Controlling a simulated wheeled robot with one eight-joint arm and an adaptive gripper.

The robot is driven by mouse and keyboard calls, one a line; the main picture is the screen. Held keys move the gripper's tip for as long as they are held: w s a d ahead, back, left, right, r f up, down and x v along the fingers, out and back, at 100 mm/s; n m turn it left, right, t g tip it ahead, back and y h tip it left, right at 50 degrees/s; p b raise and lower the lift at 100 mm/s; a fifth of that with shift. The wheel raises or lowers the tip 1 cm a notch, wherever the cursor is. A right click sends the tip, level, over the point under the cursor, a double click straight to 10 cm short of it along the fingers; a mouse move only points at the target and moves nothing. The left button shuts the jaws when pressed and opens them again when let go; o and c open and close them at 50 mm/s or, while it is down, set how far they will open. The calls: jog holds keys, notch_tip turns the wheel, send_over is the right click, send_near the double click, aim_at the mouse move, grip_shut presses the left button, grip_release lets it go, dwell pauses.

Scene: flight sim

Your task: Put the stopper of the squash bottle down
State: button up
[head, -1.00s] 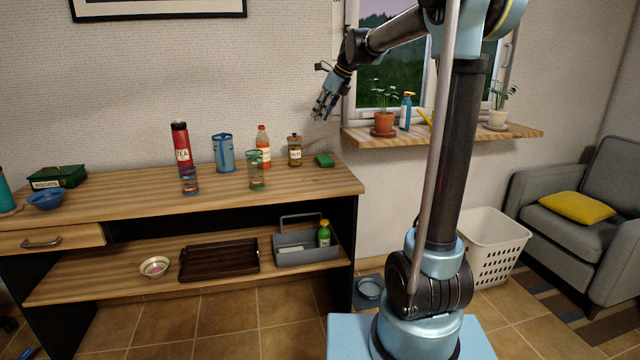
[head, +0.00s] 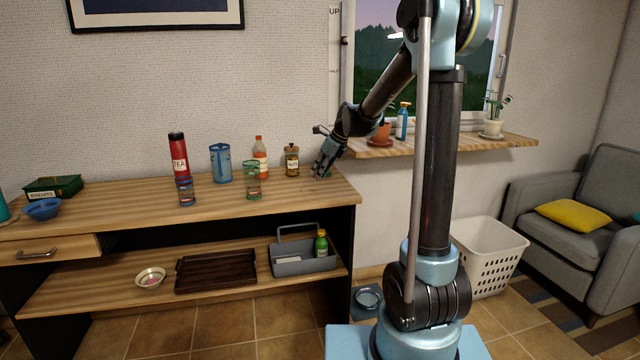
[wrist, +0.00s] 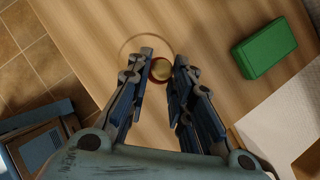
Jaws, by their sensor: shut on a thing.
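My gripper (head: 321,172) is low over the right end of the wooden counter (head: 225,205). In the wrist view my gripper (wrist: 160,75) is shut on a small round stopper (wrist: 161,69), tan on top with a reddish rim. I cannot tell whether the stopper touches the counter. A faint ring (wrist: 124,46) shows on the wood around and beyond the stopper. The squash bottle (head: 260,163), orange with a pale label, stands upright towards the back of the counter, left of my gripper.
A green block (wrist: 265,48) lies right of my gripper in the wrist view. A brown-lidded jar (head: 292,161) stands left of my gripper, with a green-rimmed glass (head: 253,182), blue pitcher (head: 221,163) and red tea flask (head: 178,156) farther left. The window sill (head: 440,144) is to the right.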

aim_at(316, 190)
jog(key=shift+f, duration=2)
jog(key=shift+f, duration=0.5)
jog(key=o, duration=0.8)
jog(key=shift+f, duration=0.15)
jog(key=shift+c, duration=0.2)
jog(key=shift+r, duration=0.4)
jog(key=v, duration=1.2)
jog(key=s+d+f+n+h, duration=0.1)
jog(key=s+d+f+n, duration=0.1)
jog(key=s+d+n, duration=0.55)
jog(key=s+d+f+n+h, duration=0.15)
jog(key=s+n, duration=0.25)
jog(key=s, duration=0.7)
jog(key=s+d+f+n+h, duration=0.1)
jog(key=s+d+f+n, duration=0.3)
jog(key=s, duration=0.5)
jog(key=s+d+f+n+h, duration=0.1)
jog(key=s+d+f+n, duration=0.4)
jog(key=s+f+n, duration=0.3)
jog(key=shift+s+f+g+h, duration=0.3)
jog(key=shift+s+g+h, duration=0.1)
jog(key=shift+s, duration=0.4)
